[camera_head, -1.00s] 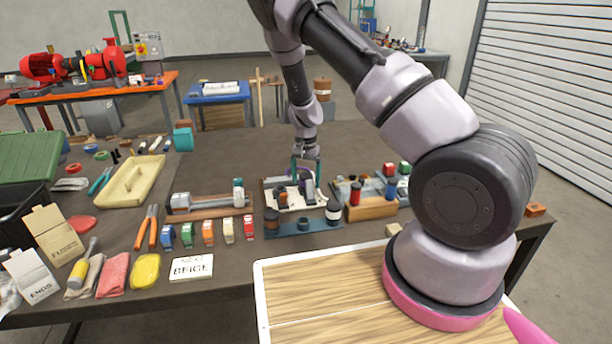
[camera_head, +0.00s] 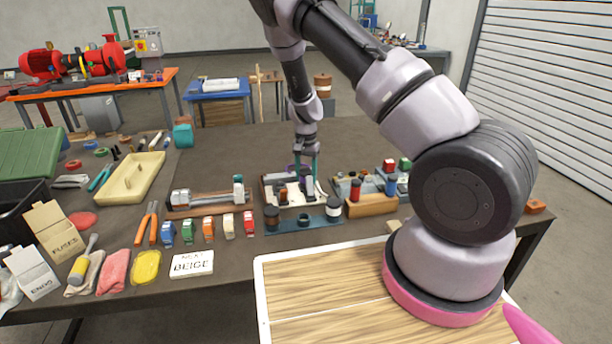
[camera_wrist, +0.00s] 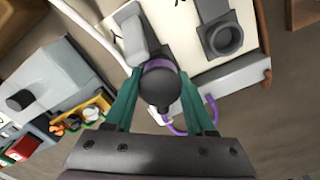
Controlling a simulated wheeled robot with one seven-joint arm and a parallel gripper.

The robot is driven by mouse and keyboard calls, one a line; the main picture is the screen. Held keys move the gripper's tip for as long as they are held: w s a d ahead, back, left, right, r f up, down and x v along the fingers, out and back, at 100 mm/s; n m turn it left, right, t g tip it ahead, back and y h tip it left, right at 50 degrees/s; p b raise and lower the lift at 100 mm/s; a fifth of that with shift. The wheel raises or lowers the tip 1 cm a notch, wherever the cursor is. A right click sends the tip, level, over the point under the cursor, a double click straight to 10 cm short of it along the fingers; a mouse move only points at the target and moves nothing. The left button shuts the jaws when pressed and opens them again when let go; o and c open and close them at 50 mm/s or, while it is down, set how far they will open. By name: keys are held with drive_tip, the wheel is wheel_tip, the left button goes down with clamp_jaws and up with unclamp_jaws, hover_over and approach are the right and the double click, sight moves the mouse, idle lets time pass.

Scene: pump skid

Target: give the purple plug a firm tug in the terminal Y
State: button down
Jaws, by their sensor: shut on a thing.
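My gripper (camera_wrist: 160,88) is shut on the purple plug (camera_wrist: 160,84), a dark round body with a purple ring. Its teal fingers press it from both sides. A purple cable (camera_wrist: 208,112) loops out beside the right finger. Just beyond the plug is a grey terminal housing (camera_wrist: 132,38) on a pale board (camera_wrist: 188,28); I cannot tell how deep the plug sits in it. A second grey terminal with a round, dark opening (camera_wrist: 224,38) stands to the right. In the head view, my gripper (camera_head: 304,172) is over the pale board, and the plug is mostly hidden.
A blue rack (camera_head: 303,223) with dark and white-topped round parts stands in front of the board. A wooden block with red and blue parts (camera_head: 371,206) is close on the right, and a grey fixture (camera_head: 208,203) on the left. The bench behind is clear.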

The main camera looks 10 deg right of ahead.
idle(0.8)
drive_tip(key=shift+c, duration=0.8)
unclamp_jaws()
drive_tip(key=shift+f, duration=0.1)
wheel_tip(320, 180, up, 10)
drive_tip(key=shift+r, duration=0.25)
drive_tip(key=s+d+r+t+y, duration=0.15)
drive_tip(key=s+r, duration=0.45)
drive_tip(key=r, duration=0.7)
drive_tip(key=s+d+r+t+y, duration=0.15)
drive_tip(key=s+r, duration=0.35)
drive_tip(key=r, duration=0.7)
drive_tip(key=s+d+r+n+t, duration=0.1)
drive_tip(key=s+r, duration=0.2)
drive_tip(key=s, duration=0.3)
drive_tip(key=s+d+r+t, duration=0.1)
drive_tip(key=s+r, duration=0.2)
drive_tip(key=s, duration=0.3)
drive_tip(key=s+r+n+t+h, duration=0.1)
drive_tip(key=s+r+t, duration=0.1)
drive_tip(key=s+r, duration=0.2)
drive_tip(key=s, duration=0.3)
drive_tip(key=shift+d+n, duration=0.3)
drive_tip(key=shift+d, duration=0.1)
